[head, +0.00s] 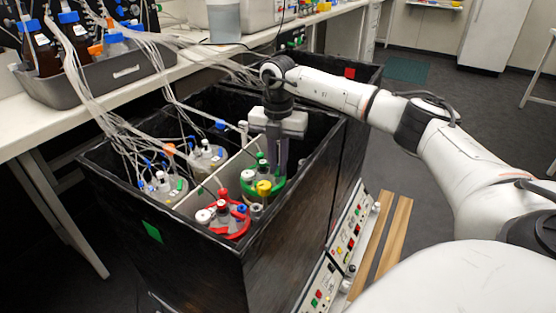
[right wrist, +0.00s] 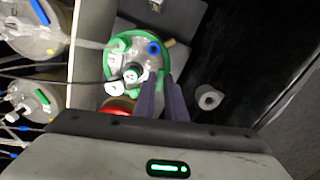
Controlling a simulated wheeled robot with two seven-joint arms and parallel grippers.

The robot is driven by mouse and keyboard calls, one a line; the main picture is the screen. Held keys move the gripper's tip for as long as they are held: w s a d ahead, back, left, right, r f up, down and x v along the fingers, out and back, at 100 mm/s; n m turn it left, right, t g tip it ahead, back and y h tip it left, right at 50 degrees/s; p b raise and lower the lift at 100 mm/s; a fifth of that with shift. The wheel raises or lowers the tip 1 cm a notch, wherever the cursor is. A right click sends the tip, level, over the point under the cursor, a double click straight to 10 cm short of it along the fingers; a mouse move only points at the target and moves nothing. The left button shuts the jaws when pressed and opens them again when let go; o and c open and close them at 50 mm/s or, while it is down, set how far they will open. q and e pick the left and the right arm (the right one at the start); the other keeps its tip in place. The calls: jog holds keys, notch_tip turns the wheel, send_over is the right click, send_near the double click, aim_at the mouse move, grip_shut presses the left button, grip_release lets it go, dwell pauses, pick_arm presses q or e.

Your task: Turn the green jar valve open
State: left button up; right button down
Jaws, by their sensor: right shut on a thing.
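The green jar (head: 279,186), with a green ring around its top, stands in the black shaker box behind the red-ringed jar. In the right wrist view the green jar's ring (right wrist: 116,45) circles a lid with white, green and blue fittings. My right gripper (right wrist: 163,84) reaches down from above with its two fingers close together at the ring's edge. It is shut on the green valve, of which only a little green shows between the fingertips. In the head view the right gripper (head: 276,168) is over the jar's back right side. My left gripper is not in view.
The red-ringed jar (head: 231,235) stands just in front. Two more jars (head: 207,158) stand left of a pale divider, with many tubes above. The box's black wall (head: 290,235) is close on the right. A grey bottle tray (head: 115,80) sits on the bench.

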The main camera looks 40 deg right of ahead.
jog(key=n+p, duration=0.3)
jog(key=shift+r, duration=0.2)
jog(key=shift+n+p, duration=0.55)
jog(key=shift+n, duration=0.55)
jog(key=n+p, duration=0.1)
jog(key=n, duration=0.2)
jog(key=shift+f+n+p, duration=0.1)
jog(key=shift+n+p, duration=0.2)
jog(key=n, duration=0.2)
jog(key=shift+n+p, duration=0.4)
jog(key=shift+n, duration=1.2)
jog(key=shift+f+n+p, duration=0.1)
jog(key=shift+n+p, duration=0.25)
jog(key=shift+n, duration=0.75)
jog(key=c, duration=2)
grip_release()
jog(key=shift+c, duration=0.2)
